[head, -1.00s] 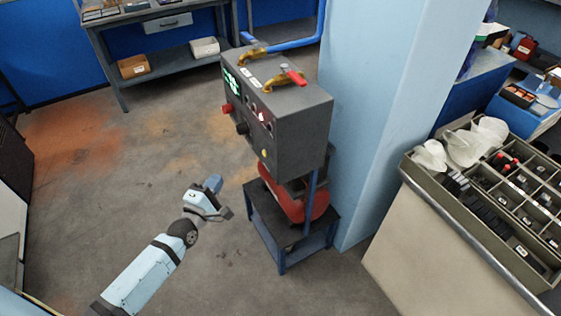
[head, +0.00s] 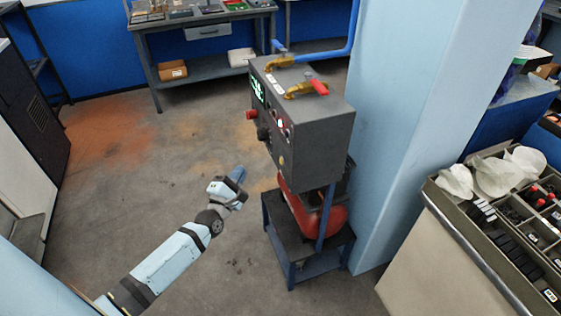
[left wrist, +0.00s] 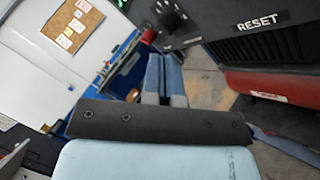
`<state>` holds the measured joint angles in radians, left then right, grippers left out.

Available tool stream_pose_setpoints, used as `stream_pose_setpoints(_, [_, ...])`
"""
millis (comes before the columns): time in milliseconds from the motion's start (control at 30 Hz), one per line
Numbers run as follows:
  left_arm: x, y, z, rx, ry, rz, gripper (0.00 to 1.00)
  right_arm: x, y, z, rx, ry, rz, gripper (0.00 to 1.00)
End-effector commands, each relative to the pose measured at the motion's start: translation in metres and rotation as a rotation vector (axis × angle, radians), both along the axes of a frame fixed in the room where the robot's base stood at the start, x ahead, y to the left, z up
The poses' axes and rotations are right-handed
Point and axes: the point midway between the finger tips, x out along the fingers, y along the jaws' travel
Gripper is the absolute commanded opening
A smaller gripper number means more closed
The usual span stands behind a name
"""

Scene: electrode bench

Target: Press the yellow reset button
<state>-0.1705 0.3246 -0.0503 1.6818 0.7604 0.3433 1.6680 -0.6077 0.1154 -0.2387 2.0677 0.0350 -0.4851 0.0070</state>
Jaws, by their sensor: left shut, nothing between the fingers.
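The yellow reset button (head: 281,160) is a small dot low on the front face of the dark grey control box (head: 318,135) in the head view. In the left wrist view the box's panel carries a white RESET label (left wrist: 257,22); the button itself does not show there. My left gripper (head: 239,174) is to the left of the button and apart from the box. Its light blue fingers (left wrist: 164,72) are together and empty in the left wrist view, pointing past the panel's lower left. My right gripper is in neither view.
Floor around my arm is clear.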

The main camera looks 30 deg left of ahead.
Motion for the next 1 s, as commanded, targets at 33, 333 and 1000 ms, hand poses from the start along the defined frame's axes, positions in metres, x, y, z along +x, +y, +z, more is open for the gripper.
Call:
stream_pose_setpoints(33, [0.004,-0.003,0.0,-0.001,-0.001,0.0,0.0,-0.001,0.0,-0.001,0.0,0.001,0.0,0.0])
stream_pose_setpoints(333, [0.035,-0.03,0.0,-0.002,-0.002,0.001,0.0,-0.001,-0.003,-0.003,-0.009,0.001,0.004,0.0])
stream_pose_setpoints(1000, [0.063,-0.054,0.0,0.0,0.0,0.0,0.0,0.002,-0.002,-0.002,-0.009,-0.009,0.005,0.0])
